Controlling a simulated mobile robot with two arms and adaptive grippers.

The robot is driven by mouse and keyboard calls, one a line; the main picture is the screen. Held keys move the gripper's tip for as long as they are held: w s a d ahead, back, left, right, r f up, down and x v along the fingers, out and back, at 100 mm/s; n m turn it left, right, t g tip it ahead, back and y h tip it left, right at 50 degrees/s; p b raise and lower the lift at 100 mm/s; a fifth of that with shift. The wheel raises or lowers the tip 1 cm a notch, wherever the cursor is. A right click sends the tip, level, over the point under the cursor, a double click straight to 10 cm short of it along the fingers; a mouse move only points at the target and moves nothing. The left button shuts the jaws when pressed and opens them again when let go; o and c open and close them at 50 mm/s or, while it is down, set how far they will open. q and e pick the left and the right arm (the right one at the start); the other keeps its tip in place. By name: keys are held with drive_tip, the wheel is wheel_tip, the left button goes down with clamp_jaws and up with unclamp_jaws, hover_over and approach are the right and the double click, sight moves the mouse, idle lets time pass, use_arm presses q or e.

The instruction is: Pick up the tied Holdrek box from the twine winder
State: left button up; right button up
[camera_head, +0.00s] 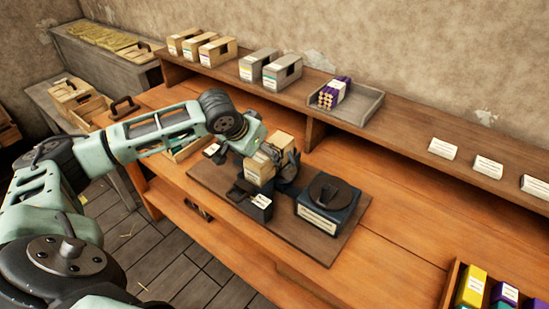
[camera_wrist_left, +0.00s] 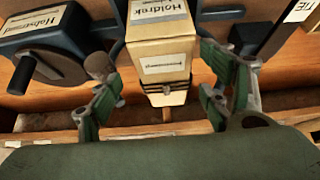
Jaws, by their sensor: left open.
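The tan Holdrek box (camera_wrist_left: 160,48) stands upright in the left wrist view, with a white label on top and dark twine around it. In the head view the box (camera_head: 261,167) sits at the dark twine winder (camera_head: 327,203), partly hidden by my left gripper (camera_head: 268,158). In the left wrist view the green fingers of my left gripper (camera_wrist_left: 160,88) are spread, one on each side of the box. Gaps show between the fingers and the box. My right gripper is not in view.
The winder's round knob (camera_wrist_left: 60,62) is close to the left finger in the wrist view. A dark block (camera_head: 261,207) stands in front of the box. A shelf (camera_head: 400,139) with boxes and a tray runs behind.

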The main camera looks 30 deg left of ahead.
use_arm(q)
drive_tip(key=shift+p+x, duration=0.4)
drive_tip(key=shift+x, duration=0.85)
drive_tip(key=p+x, duration=0.1)
drive_tip(key=x, duration=0.2)
drive_tip(key=shift+w+a+f, duration=0.1)
drive_tip(key=shift+a+f, duration=0.1)
drive_tip(key=shift+f, duration=0.05)
drive_tip(key=shift+w+f, duration=0.2)
drive_tip(key=shift+f, duration=0.25)
drive_tip(key=c, duration=1.2)
drive_tip(key=shift+c, duration=0.4)
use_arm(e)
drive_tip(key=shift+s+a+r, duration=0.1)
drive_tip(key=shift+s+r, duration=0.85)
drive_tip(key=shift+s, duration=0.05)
use_arm(q)
drive_tip(key=shift+w, duration=0.1)
